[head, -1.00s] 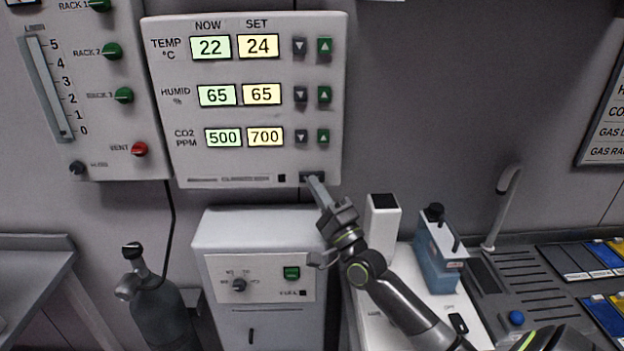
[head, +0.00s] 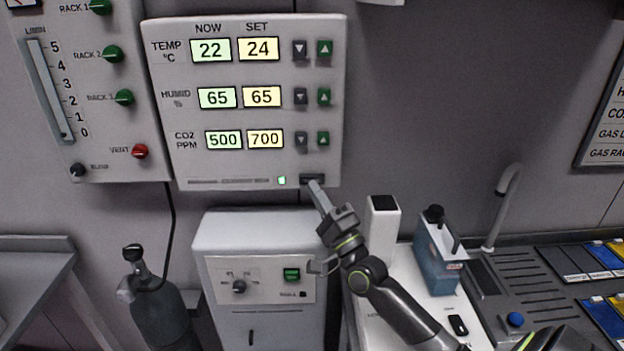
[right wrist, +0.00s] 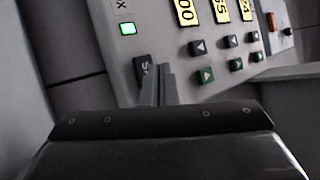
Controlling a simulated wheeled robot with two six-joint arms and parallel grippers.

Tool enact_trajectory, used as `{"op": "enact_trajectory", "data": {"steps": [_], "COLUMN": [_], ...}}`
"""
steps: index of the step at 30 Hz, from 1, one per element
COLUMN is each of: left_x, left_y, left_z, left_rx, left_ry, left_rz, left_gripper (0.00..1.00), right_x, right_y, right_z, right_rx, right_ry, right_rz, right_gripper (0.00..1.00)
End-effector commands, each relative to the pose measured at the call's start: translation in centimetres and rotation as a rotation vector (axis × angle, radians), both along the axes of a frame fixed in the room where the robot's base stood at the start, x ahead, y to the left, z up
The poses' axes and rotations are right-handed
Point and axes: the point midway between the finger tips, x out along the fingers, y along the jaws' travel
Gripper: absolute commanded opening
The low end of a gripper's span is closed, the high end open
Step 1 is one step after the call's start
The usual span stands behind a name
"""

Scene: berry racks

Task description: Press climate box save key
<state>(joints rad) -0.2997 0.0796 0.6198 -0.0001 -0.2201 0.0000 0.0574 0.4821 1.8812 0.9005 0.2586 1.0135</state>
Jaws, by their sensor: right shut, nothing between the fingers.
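The climate box (head: 222,165) is a pale wall panel with lit displays. They read NOW 22, 65, 500 and SET 24, 65, 700. Its dark save key (head: 313,178) is at the lower right edge and also shows in the right wrist view (right wrist: 142,68), partly hidden by the fingers. A small lamp (head: 282,180) left of the key is lit green; the lamp also glows in the right wrist view (right wrist: 127,29). My right gripper (head: 316,186) is shut and empty, its tips at the key's lower edge. I cannot tell whether they touch it. My left gripper is not in view.
A white cabinet (head: 260,228) with a knob and green switch stands below the box. A gas panel (head: 110,155) hangs to the left, above a dark cylinder (head: 160,312). A blue bottle (head: 438,260) and a white block (head: 382,220) stand on the right bench.

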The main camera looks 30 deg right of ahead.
Motion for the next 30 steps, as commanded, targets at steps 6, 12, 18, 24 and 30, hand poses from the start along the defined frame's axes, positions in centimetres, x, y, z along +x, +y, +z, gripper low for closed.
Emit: {"op": "enact_trajectory", "data": {"steps": [6,12,18,24,30], "left_x": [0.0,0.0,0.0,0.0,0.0], "left_y": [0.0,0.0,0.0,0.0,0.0], "left_z": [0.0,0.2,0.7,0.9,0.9], "left_rx": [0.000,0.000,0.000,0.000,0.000], "left_ry": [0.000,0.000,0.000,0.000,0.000], "left_rz": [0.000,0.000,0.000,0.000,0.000], "left_gripper": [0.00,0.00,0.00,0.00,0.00], "right_x": [-0.1,-0.5,-2.2,-3.8,-4.4], "right_y": [0.1,0.3,1.3,2.3,2.7], "right_z": [0.0,0.0,0.1,0.0,0.0], "right_rx": [-0.001,0.000,-0.001,0.001,-0.002], "right_ry": [0.000,0.001,0.000,0.001,0.000], "right_rz": [-0.001,0.000,-0.001,0.000,-0.001], "right_gripper": [0.00,0.00,0.00,0.00,0.00]}}
